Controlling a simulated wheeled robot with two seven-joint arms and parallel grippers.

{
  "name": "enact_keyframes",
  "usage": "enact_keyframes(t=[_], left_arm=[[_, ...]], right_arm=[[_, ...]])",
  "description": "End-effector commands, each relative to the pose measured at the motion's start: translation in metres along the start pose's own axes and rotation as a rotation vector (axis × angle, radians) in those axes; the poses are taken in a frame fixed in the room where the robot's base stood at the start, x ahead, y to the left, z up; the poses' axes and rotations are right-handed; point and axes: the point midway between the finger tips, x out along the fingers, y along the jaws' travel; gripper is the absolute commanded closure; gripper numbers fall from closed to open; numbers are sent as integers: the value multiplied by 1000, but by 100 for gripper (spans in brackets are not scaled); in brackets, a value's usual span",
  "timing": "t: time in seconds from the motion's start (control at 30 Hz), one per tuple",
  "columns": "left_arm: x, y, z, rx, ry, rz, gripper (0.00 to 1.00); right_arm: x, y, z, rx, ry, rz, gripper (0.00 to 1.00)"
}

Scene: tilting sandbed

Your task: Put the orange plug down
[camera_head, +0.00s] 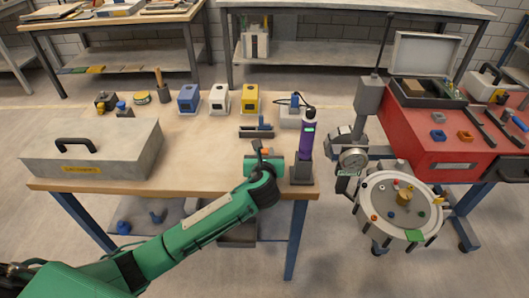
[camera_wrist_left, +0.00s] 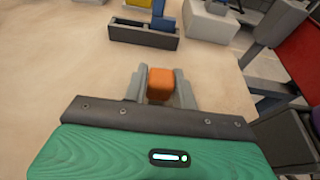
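The orange plug (camera_wrist_left: 160,84) is a small rounded block between the two grey fingers of my left gripper (camera_wrist_left: 161,90). The fingers meet its sides. In the head view my left gripper (camera_head: 262,154) is over the front right part of the wooden workbench (camera_head: 205,160), and a bit of the orange plug (camera_head: 265,150) shows there. I cannot tell whether the plug touches the bench top. My right gripper is in neither view.
A purple device (camera_head: 307,138) on a dark base stands just right of the gripper. A grey slotted block (camera_head: 256,131) lies behind it. A grey case (camera_head: 95,150) fills the bench's left side. The bench middle is clear. A round tray (camera_head: 378,212) and red toolbox (camera_head: 425,140) are right.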

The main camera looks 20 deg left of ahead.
Motion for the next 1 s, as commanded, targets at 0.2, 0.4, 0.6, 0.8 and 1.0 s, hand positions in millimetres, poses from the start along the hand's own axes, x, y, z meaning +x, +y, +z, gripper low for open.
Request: enact_keyframes(t=[0.2, 0.4, 0.6, 0.8, 1.0], left_arm=[[0, 0, 0, 0, 0, 0, 54], [0, 0, 2, -1, -1, 0, 54], [-25, 0, 3, -1, -1, -3, 54], [-70, 0, 3, -1, 0, -4, 54], [-105, 0, 3, -1, -1, -3, 54]], right_arm=[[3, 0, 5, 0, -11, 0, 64], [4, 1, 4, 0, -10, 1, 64], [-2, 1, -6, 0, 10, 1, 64], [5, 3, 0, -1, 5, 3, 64], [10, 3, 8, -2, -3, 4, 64]])
